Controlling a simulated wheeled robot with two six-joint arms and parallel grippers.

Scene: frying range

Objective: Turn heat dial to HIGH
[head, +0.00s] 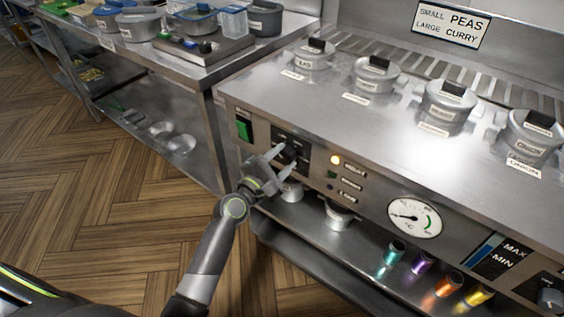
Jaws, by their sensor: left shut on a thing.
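The heat dial (293,151) is a black knob on a dark square plate (304,143) at the left of the range's front panel. My left gripper (286,158) reaches up to it from below and is shut on the knob, one finger on each side. The fingers partly hide the knob, and its pointer and markings are too small to read. My right gripper is not in view.
A green switch (243,129) is left of the dial. Lidded pots (375,75) stand on top. Coloured shakers (391,256) stand on the shelf below.

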